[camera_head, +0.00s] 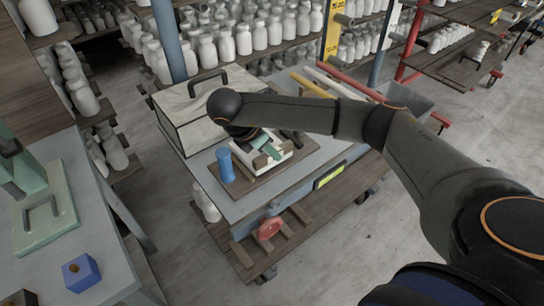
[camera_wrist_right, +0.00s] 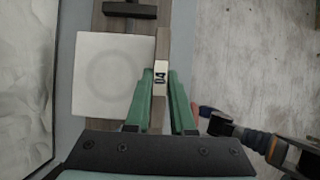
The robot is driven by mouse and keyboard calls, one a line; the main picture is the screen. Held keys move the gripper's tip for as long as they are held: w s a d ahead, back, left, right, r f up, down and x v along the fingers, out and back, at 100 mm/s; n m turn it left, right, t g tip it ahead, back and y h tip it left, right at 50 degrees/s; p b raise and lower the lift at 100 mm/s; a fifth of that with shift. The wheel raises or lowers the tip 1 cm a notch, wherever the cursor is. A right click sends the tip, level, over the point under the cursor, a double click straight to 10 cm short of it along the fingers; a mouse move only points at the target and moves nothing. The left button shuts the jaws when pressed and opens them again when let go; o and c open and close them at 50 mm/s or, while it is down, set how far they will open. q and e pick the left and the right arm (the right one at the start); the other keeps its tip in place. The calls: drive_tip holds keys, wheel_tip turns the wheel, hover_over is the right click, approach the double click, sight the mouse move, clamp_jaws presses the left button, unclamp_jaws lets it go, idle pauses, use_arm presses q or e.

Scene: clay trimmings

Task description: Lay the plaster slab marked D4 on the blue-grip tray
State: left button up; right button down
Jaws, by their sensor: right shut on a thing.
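The plaster slab (camera_wrist_right: 108,78) is a pale square with a faint round mark, and the label D4 shows on the narrow bar along its side. In the head view it shows as a white piece (camera_head: 242,158) over the wooden tray. My right gripper (camera_wrist_right: 160,85) is shut on the bar, one green finger on each side; it also shows in the head view (camera_head: 268,150), partly hidden by my wrist. The tray (camera_head: 240,184) has an upright blue grip (camera_head: 226,165) at its left end. I cannot tell whether the slab touches the tray. My left gripper is out of view.
The tray lies on a grey cart top (camera_head: 236,209). A large pale case (camera_head: 190,105) with a dark handle stands behind it. At the left, another table carries a green plate (camera_head: 60,220) and a blue block (camera_head: 81,272). Shelves of white bottles (camera_head: 244,40) stand behind.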

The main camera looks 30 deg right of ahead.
wheel_tip(320, 180, down, 2)
drive_tip(key=shift+d+f, duration=0.1)
drive_tip(key=shift+f, duration=0.15)
drive_tip(key=c, duration=0.8)
unclamp_jaws()
drive_tip(key=shift+o, duration=0.2)
drive_tip(key=v, duration=0.4)
drive_tip(key=p+v, duration=0.2)
drive_tip(key=v, duration=0.4)
drive_tip(key=shift+r, duration=0.3)
drive_tip(key=shift+a+r+p, duration=0.3)
drive_tip(key=shift+a+r, duration=0.2)
drive_tip(key=shift+r, duration=0.1)
